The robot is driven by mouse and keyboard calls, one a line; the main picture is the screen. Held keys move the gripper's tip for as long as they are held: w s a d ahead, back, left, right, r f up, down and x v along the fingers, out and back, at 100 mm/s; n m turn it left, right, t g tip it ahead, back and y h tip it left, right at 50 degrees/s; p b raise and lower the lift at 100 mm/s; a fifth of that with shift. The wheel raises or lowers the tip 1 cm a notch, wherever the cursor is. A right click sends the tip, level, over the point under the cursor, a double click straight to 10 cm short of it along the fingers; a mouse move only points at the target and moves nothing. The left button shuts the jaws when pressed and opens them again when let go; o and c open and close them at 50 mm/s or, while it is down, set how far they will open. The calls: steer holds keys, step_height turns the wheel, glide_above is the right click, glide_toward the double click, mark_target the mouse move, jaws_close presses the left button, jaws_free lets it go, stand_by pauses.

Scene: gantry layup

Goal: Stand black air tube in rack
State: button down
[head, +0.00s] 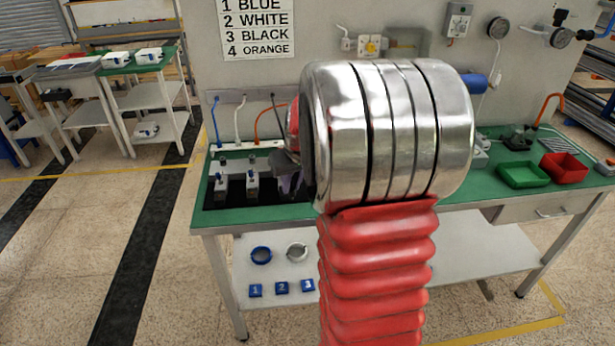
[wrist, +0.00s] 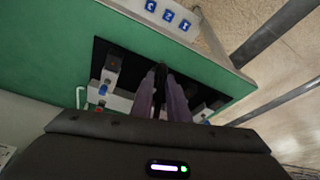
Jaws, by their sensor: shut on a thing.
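My gripper (head: 292,182) is low over the left part of the green bench, partly hidden by my arm. In the wrist view its two purple-grey fingers (wrist: 162,92) are closed on a narrow dark piece (wrist: 160,74), which looks like the black air tube. The tube's lower end cannot be made out. In the head view a thin black line (head: 273,98) hangs from the wall strip. A white rack rail (head: 250,147) runs along the back of the bench. A blue tube (head: 216,120), a white tube (head: 238,120) and an orange tube (head: 262,122) stand at it.
A black recess (head: 234,200) in the bench holds white blocks with blue knobs (head: 252,183). A wall sign (head: 257,28) lists blue, white, black, orange. Green (head: 524,175) and red (head: 563,168) bins stand right. Rings and blue numbered blocks (head: 282,287) lie on the lower shelf.

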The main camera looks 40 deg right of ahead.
steer(key=w+a+f+n, duration=0.1)
steer(key=w+a+f, duration=0.2)
steer(key=a, duration=1.1)
steer(key=w+a+f+n+y, duration=0.1)
steer(key=w+a+f+n, duration=0.1)
steer(key=a, duration=1.2)
step_height(320, 180, down, 2)
steer(key=shift+w+a, duration=0.3)
steer(key=shift+w, duration=0.4)
steer(key=shift+a, duration=0.1)
